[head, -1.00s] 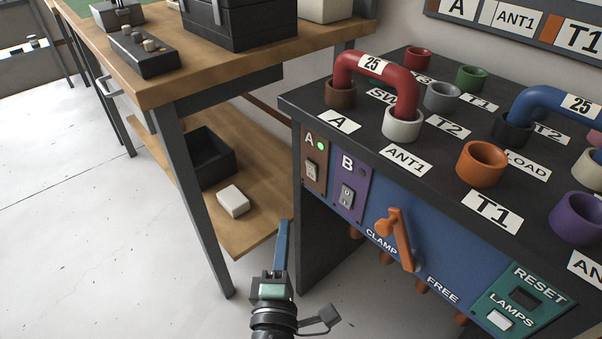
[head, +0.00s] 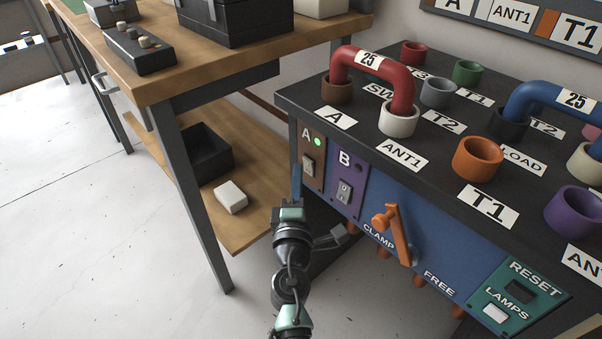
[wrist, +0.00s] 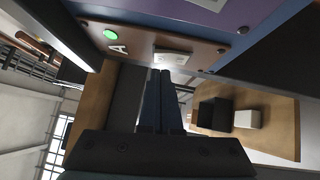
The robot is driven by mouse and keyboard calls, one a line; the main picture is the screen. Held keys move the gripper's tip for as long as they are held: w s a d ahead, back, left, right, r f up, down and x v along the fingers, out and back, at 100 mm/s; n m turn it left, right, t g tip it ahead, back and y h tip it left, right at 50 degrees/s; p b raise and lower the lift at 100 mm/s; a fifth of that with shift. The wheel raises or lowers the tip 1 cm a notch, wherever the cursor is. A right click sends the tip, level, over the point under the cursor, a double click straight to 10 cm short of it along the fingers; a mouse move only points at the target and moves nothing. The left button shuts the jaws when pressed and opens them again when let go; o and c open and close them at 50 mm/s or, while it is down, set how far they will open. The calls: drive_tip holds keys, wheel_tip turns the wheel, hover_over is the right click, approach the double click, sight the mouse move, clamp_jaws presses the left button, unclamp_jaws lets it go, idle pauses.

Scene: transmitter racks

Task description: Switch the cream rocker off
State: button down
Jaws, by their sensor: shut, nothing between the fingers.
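A cream rocker (head: 308,166) sits on the brown panel marked A, below a lit green lamp (head: 317,142). A similar pale rocker (head: 344,191) sits on the purple panel marked B, whose lamp is dark. My gripper (head: 297,168) is shut and empty, its blue fingers pointing up just left of the A rocker. In the wrist view, the fingertips (wrist: 160,72) are close to the A rocker (wrist: 173,56), which is partly hidden. I cannot tell whether they touch it.
An orange lever (head: 395,232) stands out from the blue front panel, right of the rockers. A wooden bench (head: 150,88) with a lower shelf is at left, holding a black bin (head: 208,158) and a white block (head: 230,197). Red and blue links arch over the console top.

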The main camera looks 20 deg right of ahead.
drive_tip(key=shift+w+d, duration=0.15)
drive_tip(key=shift+d, duration=0.3)
drive_tip(key=shift+d+r+p, duration=0.15)
drive_tip(key=shift+r+p, duration=0.25)
drive_tip(key=shift+p, duration=0.55)
drive_tip(key=shift+w+f, duration=0.1)
drive_tip(key=shift+f, duration=0.1)
drive_tip(key=shift+d, duration=0.1)
